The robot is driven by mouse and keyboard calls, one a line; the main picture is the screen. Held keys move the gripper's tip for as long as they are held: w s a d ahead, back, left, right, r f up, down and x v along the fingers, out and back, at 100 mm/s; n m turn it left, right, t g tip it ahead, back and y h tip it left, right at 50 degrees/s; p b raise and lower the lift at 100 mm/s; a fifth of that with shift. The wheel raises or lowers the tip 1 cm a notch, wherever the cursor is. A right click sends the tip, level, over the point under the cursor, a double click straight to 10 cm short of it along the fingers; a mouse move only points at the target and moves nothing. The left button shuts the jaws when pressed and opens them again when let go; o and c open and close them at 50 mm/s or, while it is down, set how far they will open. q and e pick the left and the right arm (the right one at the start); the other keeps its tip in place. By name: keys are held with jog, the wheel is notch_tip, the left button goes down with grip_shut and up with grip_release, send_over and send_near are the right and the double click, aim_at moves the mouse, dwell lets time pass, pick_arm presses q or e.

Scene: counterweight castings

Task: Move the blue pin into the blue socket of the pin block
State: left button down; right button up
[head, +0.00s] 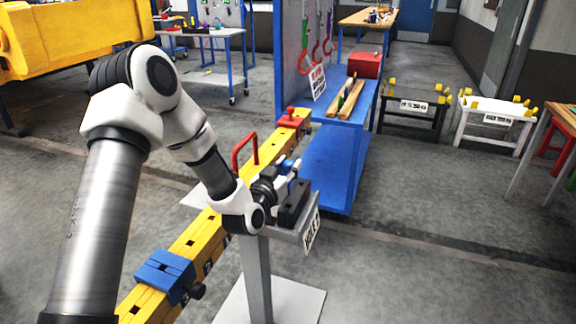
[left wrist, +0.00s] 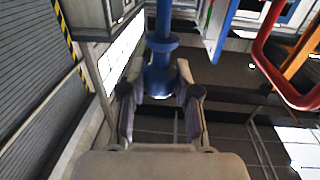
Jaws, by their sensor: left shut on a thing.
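The blue pin (left wrist: 161,62) stands between the fingers of my left gripper (left wrist: 160,92) in the left wrist view, with a wide collar near its middle. My left gripper (head: 284,174) is shut on it. In the head view the blue pin (head: 287,165) shows only as small blue patches by the fingers. The dark pin block (head: 294,204) sits on a grey pedestal just below and right of the gripper. I cannot make out the blue socket; the arm and gripper partly cover that area. My right gripper is not in view.
A yellow beam (head: 190,240) runs beside the pedestal, carrying a blue clamp block (head: 165,273), a red handle (head: 243,148) and a red piece (head: 292,116). A blue bench (head: 335,160) stands behind.

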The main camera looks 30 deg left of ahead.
pick_arm(q)
jog(key=shift+f+b, duration=3.25)
jog(key=shift+f, duration=0.95)
jog(key=c, duration=0.8)
grip_release()
jog(key=shift+o, duration=0.2)
jog(key=s+d, duration=0.1)
jog(key=s, duration=0.6)
jog(key=shift+s, duration=0.25)
